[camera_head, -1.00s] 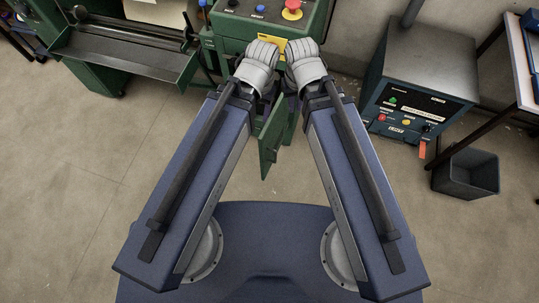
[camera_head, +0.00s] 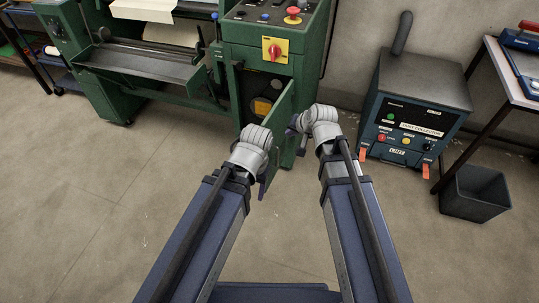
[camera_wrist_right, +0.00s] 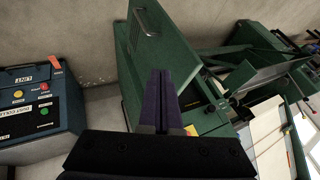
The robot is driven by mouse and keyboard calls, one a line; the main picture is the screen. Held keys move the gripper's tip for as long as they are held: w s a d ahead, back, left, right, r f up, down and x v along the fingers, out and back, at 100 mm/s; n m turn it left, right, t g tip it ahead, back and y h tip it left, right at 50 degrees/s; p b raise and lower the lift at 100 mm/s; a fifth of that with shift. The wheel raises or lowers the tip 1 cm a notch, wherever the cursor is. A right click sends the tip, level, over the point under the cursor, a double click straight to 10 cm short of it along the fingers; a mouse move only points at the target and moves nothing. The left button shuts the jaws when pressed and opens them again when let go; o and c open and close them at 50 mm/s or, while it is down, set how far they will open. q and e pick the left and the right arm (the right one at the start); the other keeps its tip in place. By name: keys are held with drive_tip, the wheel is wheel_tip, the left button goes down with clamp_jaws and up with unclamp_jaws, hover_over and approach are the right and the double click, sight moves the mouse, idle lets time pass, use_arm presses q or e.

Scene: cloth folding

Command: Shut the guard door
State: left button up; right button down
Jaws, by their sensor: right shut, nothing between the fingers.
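The guard door (camera_head: 282,118) is a narrow green panel standing open at the front of the green machine, seen steeply from the side in the head view. A green panel with a silver handle (camera_wrist_right: 147,21), apparently this door, shows in the right wrist view. Left of the door, the dark opening shows a yellow part (camera_head: 262,107). My right gripper (camera_head: 292,128) is shut and empty, close to the door's right side; its purple fingers (camera_wrist_right: 165,88) overlap the panel in the wrist view. Contact cannot be told. My left gripper (camera_head: 263,186) is low near the door's bottom, its fingers mostly hidden.
The machine has a red switch on a yellow plate (camera_head: 274,49) and a red button (camera_head: 293,14) above. A dark tray (camera_head: 140,65) sticks out at left. A lint collector (camera_head: 407,115) and grey bin (camera_head: 474,193) stand at right. The floor in front is clear.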

use_arm(q)
wheel_tip(320, 180, down, 8)
drive_tip(key=b, duration=0.8)
drive_tip(key=shift+s+f, duration=0.25)
drive_tip(key=shift+s, duration=0.1)
use_arm(e)
drive_tip(key=w+a+f, duration=0.6)
drive_tip(key=f, duration=0.2)
drive_tip(key=shift+w+a+f, duration=0.15)
drive_tip(key=shift+w, duration=0.2)
